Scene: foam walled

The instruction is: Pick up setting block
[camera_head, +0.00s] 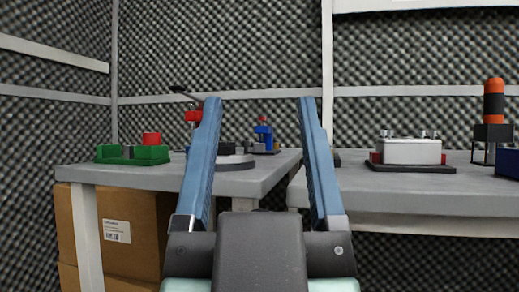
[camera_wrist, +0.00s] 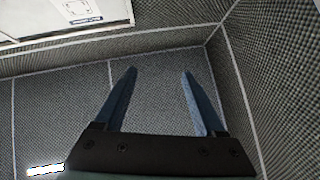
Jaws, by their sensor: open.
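I cannot tell for sure which object is the setting block. On the left table (camera_head: 235,180) sits a green block-like fixture (camera_head: 133,154) with a red cylinder (camera_head: 151,139) on it. On the right table (camera_head: 400,201) a silver-white block (camera_head: 411,151) with small knobs on top rests on a dark and red base. My gripper (camera_head: 259,100) is open and empty, its two blue fingers raised in front of the tables. In the wrist view my gripper (camera_wrist: 159,72) has nothing between its fingers. The fingers partly hide the left table's items.
A red-topped clamp (camera_head: 194,116) and a blue device (camera_head: 264,137) stand on the left table. An orange and black cylinder (camera_head: 494,100) stands in a dark stand at the right. A cardboard box (camera_head: 135,235) is under the left table. A narrow gap separates the tables.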

